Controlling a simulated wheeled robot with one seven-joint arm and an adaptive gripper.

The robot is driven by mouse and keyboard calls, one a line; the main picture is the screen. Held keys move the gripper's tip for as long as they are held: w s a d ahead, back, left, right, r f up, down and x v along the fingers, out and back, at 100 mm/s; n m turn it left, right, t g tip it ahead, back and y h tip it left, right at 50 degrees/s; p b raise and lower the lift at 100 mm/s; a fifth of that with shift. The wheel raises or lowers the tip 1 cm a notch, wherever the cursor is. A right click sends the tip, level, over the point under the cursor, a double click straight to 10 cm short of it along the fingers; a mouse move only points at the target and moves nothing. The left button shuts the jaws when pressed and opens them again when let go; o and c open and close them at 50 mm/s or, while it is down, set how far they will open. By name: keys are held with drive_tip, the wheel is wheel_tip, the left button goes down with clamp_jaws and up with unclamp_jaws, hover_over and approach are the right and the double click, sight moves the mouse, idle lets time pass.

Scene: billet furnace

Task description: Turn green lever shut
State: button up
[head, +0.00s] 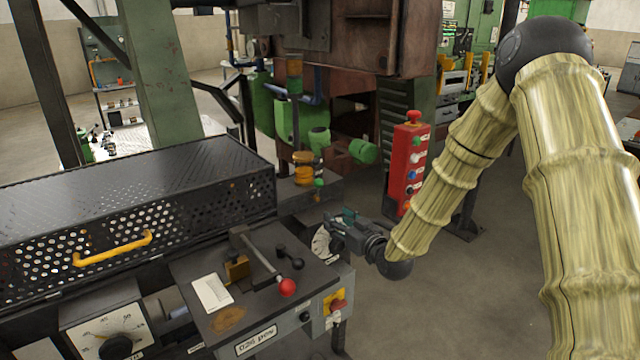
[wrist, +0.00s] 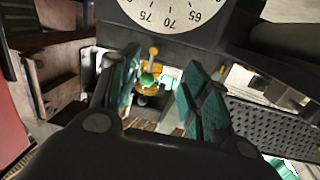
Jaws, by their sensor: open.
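A small green knob (head: 319,182) stands beside a yellow-orange fitting (head: 304,168) behind the control panel in the head view; it looks like the end of the green lever, whose arm I cannot make out. In the wrist view a green knob (wrist: 147,79) and a yellow-orange piece (wrist: 153,52) show in the gap between my fingers, some way beyond them. My gripper (head: 345,217) is open and empty at the panel's right edge. It is in front of the green knob and apart from it. In the wrist view its teal finger pads (wrist: 155,95) stand wide apart.
A white dial (head: 321,243) sits close to my gripper and shows large at the top of the wrist view (wrist: 170,12). The panel (head: 200,265) carries a red-balled lever (head: 287,287) and a black lever (head: 293,260). A red button post (head: 408,165) stands right.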

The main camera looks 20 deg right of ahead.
drive_tip(key=shift+t, duration=0.5)
drive_tip(key=w+r+p, duration=0.1)
drive_tip(key=w, duration=0.3)
drive_tip(key=w+a+r+p, duration=0.1)
drive_tip(key=w, duration=0.2)
drive_tip(key=w+a+r+p, duration=0.1)
drive_tip(key=w+r+p, duration=0.1)
drive_tip(key=w, duration=0.2)
drive_tip(key=shift+w, duration=0.3)
drive_tip(key=shift+c, duration=0.5)
